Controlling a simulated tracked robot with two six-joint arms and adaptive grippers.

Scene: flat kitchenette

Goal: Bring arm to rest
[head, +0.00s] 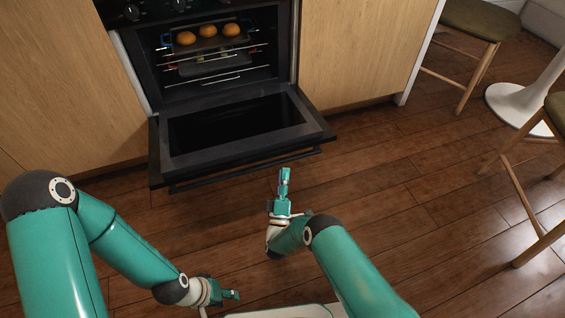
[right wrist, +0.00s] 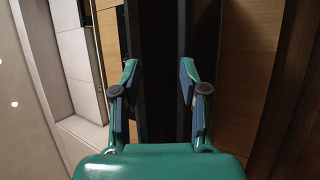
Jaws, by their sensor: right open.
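My right gripper (head: 284,180) is in front of the open oven door, toward its right half, and points at the oven. In the right wrist view its two fingers (right wrist: 160,95) are spread apart with nothing between them. My left gripper (head: 231,295) is low in the head view, left of the middle and near my base. It is small and seen from the side, so its jaw opening does not show clearly. No object shows in it.
The oven door (head: 240,158) is folded down and juts out over the floor. Several round orange-brown items (head: 208,31) sit on the upper oven rack (head: 215,50). Wooden cabinets (head: 350,50) flank the oven. Stools (head: 480,22) and a white pedestal base (head: 520,105) stand right. Wooden floor (head: 430,180) between is clear.

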